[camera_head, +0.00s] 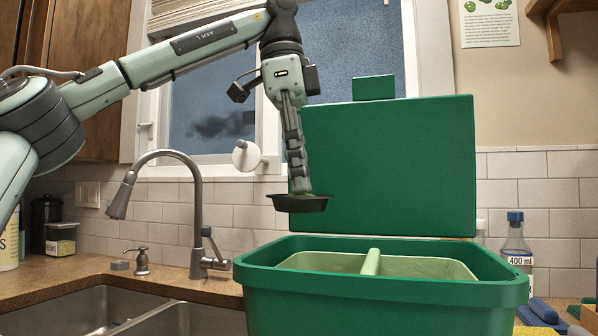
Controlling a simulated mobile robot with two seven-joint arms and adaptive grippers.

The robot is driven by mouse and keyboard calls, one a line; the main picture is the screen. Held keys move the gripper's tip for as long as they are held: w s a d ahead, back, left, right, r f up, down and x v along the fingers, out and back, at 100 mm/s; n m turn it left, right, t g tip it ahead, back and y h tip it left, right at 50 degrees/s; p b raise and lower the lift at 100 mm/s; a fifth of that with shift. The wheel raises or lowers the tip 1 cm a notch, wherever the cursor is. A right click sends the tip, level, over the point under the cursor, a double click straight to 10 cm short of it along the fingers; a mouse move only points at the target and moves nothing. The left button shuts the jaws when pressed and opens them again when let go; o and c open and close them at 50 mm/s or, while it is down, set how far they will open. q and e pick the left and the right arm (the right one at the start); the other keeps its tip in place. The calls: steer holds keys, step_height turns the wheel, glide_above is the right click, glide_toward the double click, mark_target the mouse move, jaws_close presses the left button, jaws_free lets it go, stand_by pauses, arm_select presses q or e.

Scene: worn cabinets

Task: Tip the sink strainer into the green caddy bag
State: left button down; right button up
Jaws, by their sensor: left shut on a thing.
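My left gripper (299,188) points down and is shut on a small dark dish-shaped strainer (299,204). The strainer looks roughly level. It is held in the air above the back left of the open green caddy (380,292), in front of its raised lid (395,165). A gap shows between strainer and caddy rim. A pale green lining (328,261) and a pale divider (371,262) show inside the caddy; the caddy floor is hidden. What lies in the strainer cannot be seen from here. My right gripper is not in view.
A steel sink (85,308) with a tall curved faucet (196,215) is at the left. A bottle with a blue cap (515,245) and blue items (543,310) stand right of the caddy. Jars (62,238) stand at the far left. The raised lid blocks the space behind.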

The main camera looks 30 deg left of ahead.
arm_select(q)
steer(key=shift+s+d+r+t+y, duration=0.1)
steer(key=shift+d+r+t+y, duration=0.3)
steer(key=shift+y, duration=0.4)
steer(key=shift+s+d+r+t+y, duration=0.1)
steer(key=shift+d+r+t+y, duration=0.1)
steer(key=shift+r+y, duration=0.45)
steer(key=shift+f, duration=0.2)
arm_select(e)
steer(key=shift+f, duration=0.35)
arm_select(q)
steer(key=shift+y, duration=0.25)
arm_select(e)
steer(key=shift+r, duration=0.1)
arm_select(q)
steer(key=shift+r+p, duration=0.2)
steer(key=shift+p, duration=0.1)
steer(key=shift+d+y, duration=0.15)
steer(key=shift+y, duration=0.15)
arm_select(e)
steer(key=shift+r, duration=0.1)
arm_select(q)
steer(key=shift+s+d+r+t+y, duration=0.1)
steer(key=shift+d+r+t+y, duration=0.2)
steer(key=shift+y, duration=0.3)
steer(key=shift+a+f, duration=0.1)
